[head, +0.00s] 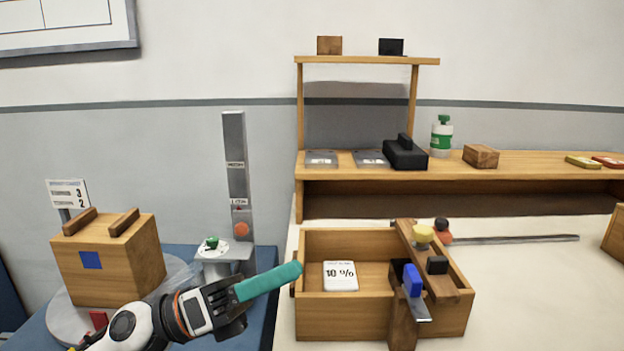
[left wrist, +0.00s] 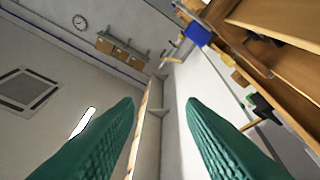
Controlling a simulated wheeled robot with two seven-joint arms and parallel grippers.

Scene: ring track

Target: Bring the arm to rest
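My left gripper (head: 296,270) reaches in from the lower left of the head view. Its teal fingers line up as one bar there and point right, overlapping the left edge of the open wooden box (head: 345,318). In the left wrist view its two green fingers (left wrist: 161,102) stand apart with nothing between them, so it is open and empty. The head view does not show whether the fingers touch the box. My right gripper is in neither view.
A wooden box with a blue square (head: 90,260) stands at left. Behind my gripper is an upright grey gauge (head: 235,160). The wooden box holds a white card (head: 340,275); a blue-handled tool (head: 412,280) stands at its right side. A shelf (head: 470,158) runs behind.

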